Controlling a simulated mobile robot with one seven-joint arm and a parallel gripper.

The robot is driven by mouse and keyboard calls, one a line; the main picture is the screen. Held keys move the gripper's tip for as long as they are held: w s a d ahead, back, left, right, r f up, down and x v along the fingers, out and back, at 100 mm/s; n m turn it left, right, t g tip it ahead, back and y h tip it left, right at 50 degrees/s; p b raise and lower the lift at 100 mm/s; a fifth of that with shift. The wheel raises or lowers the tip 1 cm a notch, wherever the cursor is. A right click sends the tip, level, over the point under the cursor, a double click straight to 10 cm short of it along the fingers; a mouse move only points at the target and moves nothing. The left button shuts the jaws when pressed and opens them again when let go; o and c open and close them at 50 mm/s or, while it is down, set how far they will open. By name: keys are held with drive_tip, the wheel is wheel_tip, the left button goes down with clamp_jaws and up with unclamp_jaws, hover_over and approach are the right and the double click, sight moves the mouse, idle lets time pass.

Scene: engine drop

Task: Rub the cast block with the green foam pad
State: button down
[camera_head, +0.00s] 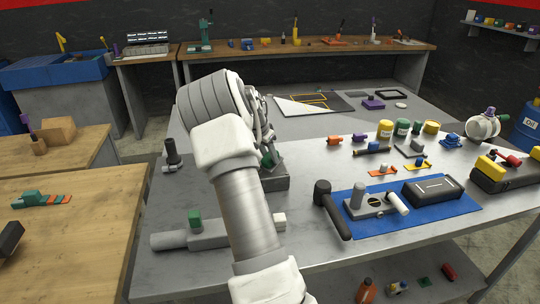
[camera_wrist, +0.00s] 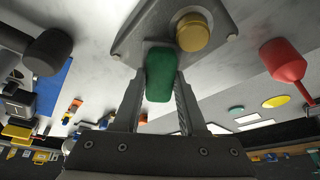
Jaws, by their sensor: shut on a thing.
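The green foam pad (camera_wrist: 160,74) is held between the two fingers of my gripper (camera_wrist: 160,88) in the wrist view. In the head view my gripper (camera_head: 268,157) is partly hidden by my own arm. A grey block (camera_head: 275,181), apparently the cast block, sits on the metal bench below the gripper. In the wrist view its grey face (camera_wrist: 135,42) carries a round brass-coloured plug (camera_wrist: 192,32). The pad's far end overlaps this face beside the plug; I cannot tell whether they touch.
A dark mallet (camera_head: 330,208) lies right of the block, beside a blue mat (camera_head: 440,209) with metal parts. A grey bar-shaped part (camera_head: 190,236) with a green piece (camera_head: 195,219) lies front left. Several jars and small parts stand behind the mat. A red item (camera_wrist: 284,62) shows in the wrist view.

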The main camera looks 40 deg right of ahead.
drive_tip(key=shift+w+a+f, duration=0.15)
drive_tip(key=shift+w+a, duration=0.1)
drive_tip(key=shift+a, duration=0.15)
drive_tip(key=shift+s+d, duration=0.45)
drive_tip(key=shift+d, duration=0.35)
drive_tip(key=shift+s+d, duration=0.45)
drive_tip(key=shift+d, duration=0.4)
drive_tip(key=shift+s+d, duration=0.45)
drive_tip(key=shift+d, duration=0.35)
drive_tip(key=shift+r, duration=0.2)
wheel_tip(320, 180, up, 7)
drive_tip(key=p, duration=0.4)
drive_tip(key=shift+w, duration=0.1)
